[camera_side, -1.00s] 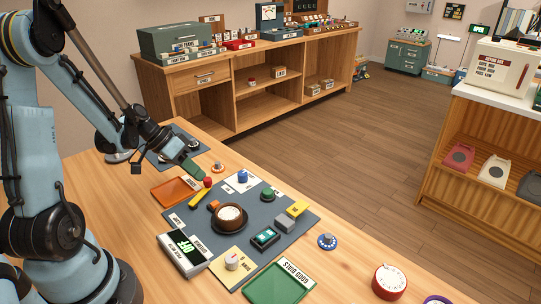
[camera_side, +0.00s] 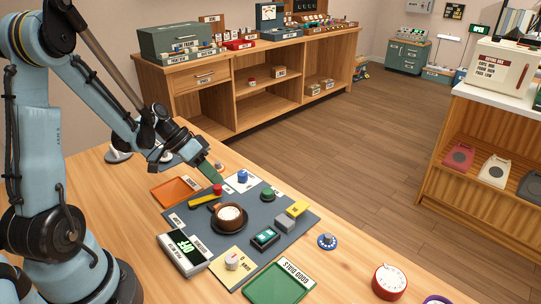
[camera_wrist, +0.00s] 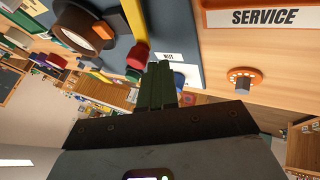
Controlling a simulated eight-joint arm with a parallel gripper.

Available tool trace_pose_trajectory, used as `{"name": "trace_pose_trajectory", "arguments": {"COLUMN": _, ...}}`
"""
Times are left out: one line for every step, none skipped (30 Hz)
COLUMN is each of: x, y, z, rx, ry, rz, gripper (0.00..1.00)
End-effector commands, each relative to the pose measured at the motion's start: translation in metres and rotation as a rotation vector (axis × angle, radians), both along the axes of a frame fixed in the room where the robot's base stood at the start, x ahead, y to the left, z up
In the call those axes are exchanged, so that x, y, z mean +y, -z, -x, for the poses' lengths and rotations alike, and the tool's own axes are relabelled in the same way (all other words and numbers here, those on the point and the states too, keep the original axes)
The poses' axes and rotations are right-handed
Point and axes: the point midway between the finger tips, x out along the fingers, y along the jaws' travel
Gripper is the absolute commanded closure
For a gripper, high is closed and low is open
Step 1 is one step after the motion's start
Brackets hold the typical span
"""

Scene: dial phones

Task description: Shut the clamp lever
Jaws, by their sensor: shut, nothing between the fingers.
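The clamp lever (camera_side: 203,201) is a yellow bar with a red ball (camera_side: 217,189) at its free end. It lies at the upper left of the dark mat, beside the brown round holder (camera_side: 229,226) with a white disc in it. In the wrist view the yellow bar (camera_wrist: 128,14) and red ball (camera_wrist: 137,56) show just left of my fingertips. My gripper (camera_side: 220,180) has green fingers, shut and empty, and its tips are close to the red ball. I cannot tell whether they touch. The fingertips also show in the wrist view (camera_wrist: 160,66).
A blue-knobbed part (camera_side: 242,176) on a white card is right of my fingertips. An orange tray (camera_side: 176,190) lies left.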

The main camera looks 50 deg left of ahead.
Motion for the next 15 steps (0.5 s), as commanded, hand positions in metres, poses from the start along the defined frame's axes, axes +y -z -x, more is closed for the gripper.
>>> {"name": "trace_pose_trajectory", "arguments": {"x": 0.0, "y": 0.0, "z": 0.0, "rx": 0.0, "ry": 0.0, "rz": 0.0, "gripper": 1.0}}
{"name": "trace_pose_trajectory", "arguments": {"x": 0.0, "y": 0.0, "z": 0.0, "rx": 0.0, "ry": 0.0, "rz": 0.0, "gripper": 1.0}}
{"name": "trace_pose_trajectory", "arguments": {"x": 0.0, "y": 0.0, "z": 0.0, "rx": 0.0, "ry": 0.0, "rz": 0.0, "gripper": 1.0}}
{"name": "trace_pose_trajectory", "arguments": {"x": 0.001, "y": 0.0, "z": 0.0, "rx": 0.0, "ry": 0.0, "rz": 0.0, "gripper": 1.0}}
{"name": "trace_pose_trajectory", "arguments": {"x": 0.001, "y": 0.0, "z": 0.001, "rx": 0.0, "ry": 0.0, "rz": 0.0, "gripper": 1.0}}
{"name": "trace_pose_trajectory", "arguments": {"x": 0.002, "y": 0.0, "z": 0.001, "rx": 0.0, "ry": -0.001, "rz": 0.0, "gripper": 1.0}}
{"name": "trace_pose_trajectory", "arguments": {"x": 0.002, "y": 0.0, "z": 0.002, "rx": 0.0, "ry": -0.001, "rz": 0.0, "gripper": 1.0}}
{"name": "trace_pose_trajectory", "arguments": {"x": 0.003, "y": 0.0, "z": 0.003, "rx": 0.0, "ry": -0.001, "rz": 0.0, "gripper": 1.0}}
{"name": "trace_pose_trajectory", "arguments": {"x": 0.003, "y": 0.0, "z": 0.004, "rx": 0.0, "ry": -0.001, "rz": 0.0, "gripper": 1.0}}
{"name": "trace_pose_trajectory", "arguments": {"x": 0.004, "y": 0.0, "z": 0.005, "rx": 0.0, "ry": -0.001, "rz": 0.0, "gripper": 1.0}}
{"name": "trace_pose_trajectory", "arguments": {"x": 0.005, "y": 0.0, "z": 0.007, "rx": 0.0, "ry": -0.001, "rz": 0.0, "gripper": 1.0}}
{"name": "trace_pose_trajectory", "arguments": {"x": 0.006, "y": 0.0, "z": 0.008, "rx": 0.0, "ry": -0.001, "rz": 0.0, "gripper": 1.0}}
{"name": "trace_pose_trajectory", "arguments": {"x": 0.007, "y": 0.0, "z": 0.009, "rx": 0.0, "ry": -0.001, "rz": 0.0, "gripper": 1.0}}
{"name": "trace_pose_trajectory", "arguments": {"x": 0.007, "y": 0.0, "z": 0.01, "rx": 0.001, "ry": -0.002, "rz": 0.001, "gripper": 1.0}}
{"name": "trace_pose_trajectory", "arguments": {"x": 0.008, "y": 0.0, "z": 0.012, "rx": 0.001, "ry": -0.002, "rz": 0.0, "gripper": 1.0}}
